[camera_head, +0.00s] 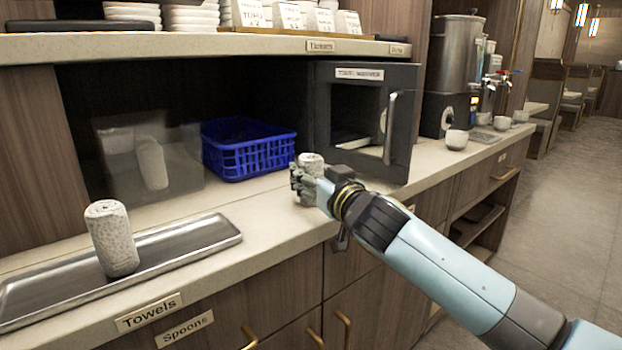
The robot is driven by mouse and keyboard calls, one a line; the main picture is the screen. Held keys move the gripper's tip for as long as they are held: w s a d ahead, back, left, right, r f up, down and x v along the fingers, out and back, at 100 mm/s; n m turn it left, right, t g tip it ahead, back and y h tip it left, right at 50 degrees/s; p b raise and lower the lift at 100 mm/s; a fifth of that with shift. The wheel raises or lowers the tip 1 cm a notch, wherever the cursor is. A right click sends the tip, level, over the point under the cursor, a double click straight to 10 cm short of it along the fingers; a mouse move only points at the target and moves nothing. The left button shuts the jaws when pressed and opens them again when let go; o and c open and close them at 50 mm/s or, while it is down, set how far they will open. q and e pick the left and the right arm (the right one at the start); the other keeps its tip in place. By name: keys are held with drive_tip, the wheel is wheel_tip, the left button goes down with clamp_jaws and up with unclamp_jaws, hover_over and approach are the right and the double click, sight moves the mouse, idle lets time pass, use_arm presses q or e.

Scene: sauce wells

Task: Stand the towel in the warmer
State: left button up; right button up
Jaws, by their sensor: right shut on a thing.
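My right gripper (308,184) is shut on a pale grey rolled towel (312,160). The towel is upright, at the front of the counter, just before the warmer; its lower part is hidden by the fingers, and I cannot tell whether it touches the counter. The dark warmer (360,95) has a label, a window and a vertical handle (391,127). I cannot tell how far its door is open. A second rolled towel (112,238) stands, slightly tilted, on the metal tray (200,236) at the left. My left gripper is not in view.
A blue basket (248,158) stands left of the warmer. A translucent panel or box (185,165) is farther left, with a pale towel-like shape in it. An urn (457,60) and cups (456,140) are to the right. A shelf (200,46) overhangs the counter.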

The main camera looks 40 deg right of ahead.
wheel_tip(320, 180, up, 10)
drive_tip(key=p, duration=0.3)
drive_tip(key=shift+s+f, duration=0.15)
drive_tip(key=shift+f, duration=0.15)
drive_tip(key=s+a+f+y, duration=0.1)
drive_tip(key=s+f, duration=0.3)
drive_tip(key=f, duration=0.1)
drive_tip(key=s+a+r+n+g+y, duration=0.1)
drive_tip(key=s+a+r+n+y, duration=0.2)
drive_tip(key=s+a+y, duration=0.2)
drive_tip(key=s+a+r+n+g+y, duration=0.1)
drive_tip(key=s+a+r+n+y, duration=0.2)
drive_tip(key=a, duration=0.6)
drive_tip(key=s+n+y, duration=0.1)
drive_tip(key=s+y, duration=0.1)
drive_tip(key=shift+s+a, duration=0.15)
drive_tip(key=shift+s, duration=0.15)
